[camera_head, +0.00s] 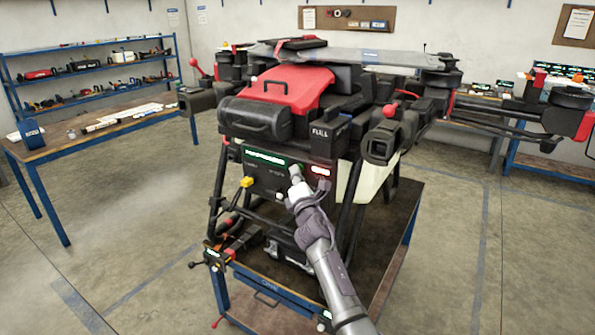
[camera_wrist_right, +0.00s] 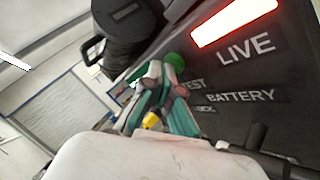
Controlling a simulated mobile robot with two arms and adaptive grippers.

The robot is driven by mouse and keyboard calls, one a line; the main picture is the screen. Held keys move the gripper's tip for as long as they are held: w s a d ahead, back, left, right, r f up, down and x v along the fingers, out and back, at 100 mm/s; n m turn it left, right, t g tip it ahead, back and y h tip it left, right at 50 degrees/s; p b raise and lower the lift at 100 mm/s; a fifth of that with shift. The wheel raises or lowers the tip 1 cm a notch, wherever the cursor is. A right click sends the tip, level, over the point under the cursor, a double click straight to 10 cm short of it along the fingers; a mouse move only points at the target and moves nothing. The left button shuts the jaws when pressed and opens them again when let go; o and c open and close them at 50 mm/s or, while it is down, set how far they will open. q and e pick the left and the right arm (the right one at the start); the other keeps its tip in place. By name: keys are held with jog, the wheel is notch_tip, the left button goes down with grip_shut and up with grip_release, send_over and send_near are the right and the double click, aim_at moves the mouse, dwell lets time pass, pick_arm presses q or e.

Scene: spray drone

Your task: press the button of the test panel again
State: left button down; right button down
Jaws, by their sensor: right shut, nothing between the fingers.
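The test panel (camera_head: 262,182) is a dark box face below the drone's red-topped body, with a lit green strip and a lit red strip. In the wrist view the panel (camera_wrist_right: 285,65) carries the red light with the words LIVE and TEST BATTERY. A round green button (camera_wrist_right: 175,62) shows beside the lettering. My left gripper is out of view.
The drone (camera_head: 290,95) stands on a blue-framed bench (camera_head: 395,235), its arms reaching out to the right. A wooden table (camera_head: 75,143) and blue shelves (camera_head: 95,68) stand at the left. The floor between is clear.

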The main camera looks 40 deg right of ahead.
jog(key=shift+s+a, duration=0.25)
jog(key=shift+a, duration=0.25)
jog(key=a, duration=0.1)
jog(key=s+a, duration=0.1)
jog(key=a, duration=0.1)
jog(key=s+a, duration=0.1)
jog(key=a, duration=0.1)
jog(key=shift+s+a, duration=0.15)
jog(key=shift+a, duration=0.05)
jog(key=shift+f, duration=0.1)
dwell(0.8)
